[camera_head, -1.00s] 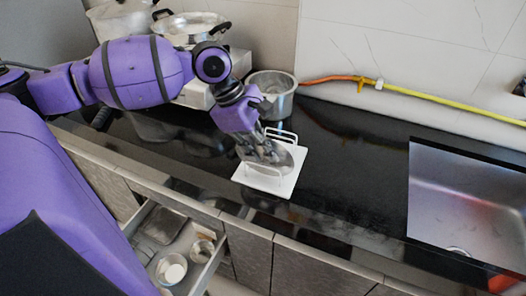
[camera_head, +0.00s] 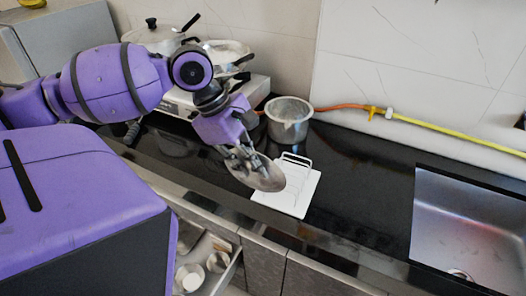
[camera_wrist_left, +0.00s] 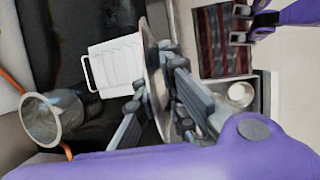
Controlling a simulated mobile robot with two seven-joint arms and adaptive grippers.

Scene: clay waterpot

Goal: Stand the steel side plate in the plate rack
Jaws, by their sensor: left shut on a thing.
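My left gripper (camera_head: 243,160) is shut on the steel side plate (camera_head: 266,180), a round grey disc. In the head view the plate is tilted and covers the left part of the white plate rack (camera_head: 294,199). In the left wrist view the plate (camera_wrist_left: 153,60) shows nearly edge-on between the fingers (camera_wrist_left: 160,100), beside the rack (camera_wrist_left: 118,62) and apart from its slots. The rack stands empty on the black counter with its wire loop at the back. My right gripper (camera_wrist_left: 240,25) shows open and empty at the top of the left wrist view.
A steel pot (camera_head: 288,122) stands behind the rack. A stove (camera_head: 180,100) with pans is at the back left. A sink (camera_head: 470,225) is on the right. An open drawer (camera_head: 232,270) with bowls is below the front edge. The counter right of the rack is clear.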

